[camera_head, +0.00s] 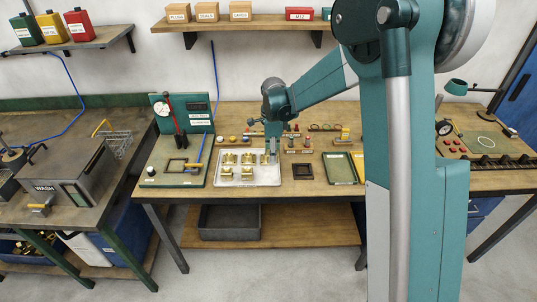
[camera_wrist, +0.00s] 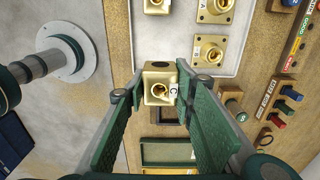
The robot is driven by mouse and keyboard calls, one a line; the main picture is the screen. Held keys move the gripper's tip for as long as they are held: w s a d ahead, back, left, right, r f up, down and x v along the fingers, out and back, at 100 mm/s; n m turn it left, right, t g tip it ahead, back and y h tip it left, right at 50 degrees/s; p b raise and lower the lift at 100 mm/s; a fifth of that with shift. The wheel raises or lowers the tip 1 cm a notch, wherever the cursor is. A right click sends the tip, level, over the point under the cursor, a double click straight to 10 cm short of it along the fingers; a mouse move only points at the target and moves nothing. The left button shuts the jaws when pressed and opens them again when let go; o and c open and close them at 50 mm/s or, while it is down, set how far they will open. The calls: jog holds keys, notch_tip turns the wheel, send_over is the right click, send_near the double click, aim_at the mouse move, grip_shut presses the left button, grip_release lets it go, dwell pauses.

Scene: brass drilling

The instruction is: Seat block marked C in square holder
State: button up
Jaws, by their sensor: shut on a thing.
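The brass block marked C (camera_wrist: 158,90) is between the fingertips of my gripper (camera_wrist: 160,94) in the wrist view. In the head view my gripper (camera_head: 272,150) is over the right end of the white tray, and the held block cannot be made out clearly. The dark square holder (camera_head: 303,172) lies on the bench right of the tray. In the wrist view a dark square part shows just below the block, partly hidden by it.
The white tray (camera_head: 262,181) holds several brass pieces. A green test stand (camera_head: 180,180) with a gauge is to its left. A green-rimmed tray (camera_head: 340,168) lies right of the holder. A row of small coloured items (camera_head: 299,150) stands behind the holder.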

jog(key=w+d+f+p, duration=0.1)
jog(key=d+p, duration=0.5)
jog(key=d, duration=0.8)
jog(key=shift+w+f, duration=0.35)
jog(key=shift+w, duration=0.55)
jog(key=shift+f, duration=0.15)
jog(key=shift+f, duration=1.85)
jog(key=shift+f+b, duration=0.7)
jog(key=shift+b, duration=0.15)
jog(key=shift+f+b, duration=0.7)
jog(key=shift+b, duration=0.3)
dwell(0.8)
jog(key=o, duration=1.3)
jog(key=shift+o, duration=0.9)
